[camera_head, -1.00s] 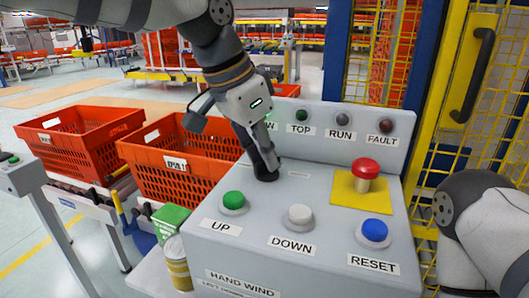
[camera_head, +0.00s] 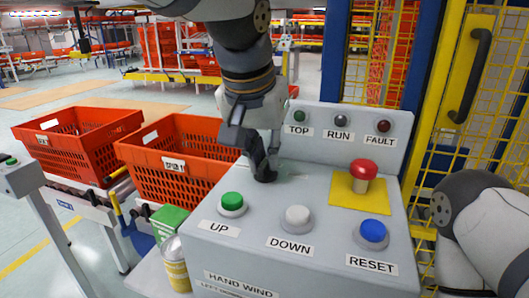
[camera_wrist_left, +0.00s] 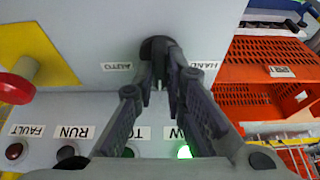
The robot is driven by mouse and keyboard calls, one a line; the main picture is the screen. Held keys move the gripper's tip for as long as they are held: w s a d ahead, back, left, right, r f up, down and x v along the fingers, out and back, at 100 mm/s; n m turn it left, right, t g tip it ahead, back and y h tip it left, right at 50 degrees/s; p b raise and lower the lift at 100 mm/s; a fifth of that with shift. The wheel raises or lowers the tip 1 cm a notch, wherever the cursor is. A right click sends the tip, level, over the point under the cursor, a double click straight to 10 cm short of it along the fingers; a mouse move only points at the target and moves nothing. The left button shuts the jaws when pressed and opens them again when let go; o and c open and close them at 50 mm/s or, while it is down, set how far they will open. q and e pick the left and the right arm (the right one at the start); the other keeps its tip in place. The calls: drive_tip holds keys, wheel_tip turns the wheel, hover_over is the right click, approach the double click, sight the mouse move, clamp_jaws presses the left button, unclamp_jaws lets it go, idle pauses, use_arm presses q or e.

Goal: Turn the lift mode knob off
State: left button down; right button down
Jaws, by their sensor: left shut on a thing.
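The black lift mode knob (camera_head: 265,176) is on the sloped top of the grey control box (camera_head: 300,258). In the left wrist view the knob (camera_wrist_left: 158,46) sits between the AUTO label (camera_wrist_left: 118,67) and the HAND label (camera_wrist_left: 203,64). My left gripper (camera_head: 262,158) comes down from above and is shut on the knob. Its fingertips (camera_wrist_left: 160,72) hide part of the knob, so I cannot tell where its pointer stands. My right gripper is out of view.
On the box are a green UP button (camera_head: 232,203), a white DOWN button (camera_head: 297,217), a blue RESET button (camera_head: 372,233) and a red mushroom button (camera_head: 363,172). A green lamp (camera_wrist_left: 184,152) is lit. Orange totes (camera_head: 172,160) stand left, a yellow fence (camera_head: 463,75) right.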

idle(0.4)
use_arm(q)
drive_tip(key=c, duration=1.6)
unclamp_jaws()
drive_tip(key=shift+c, duration=0.2)
drive_tip(key=v, duration=1.2)
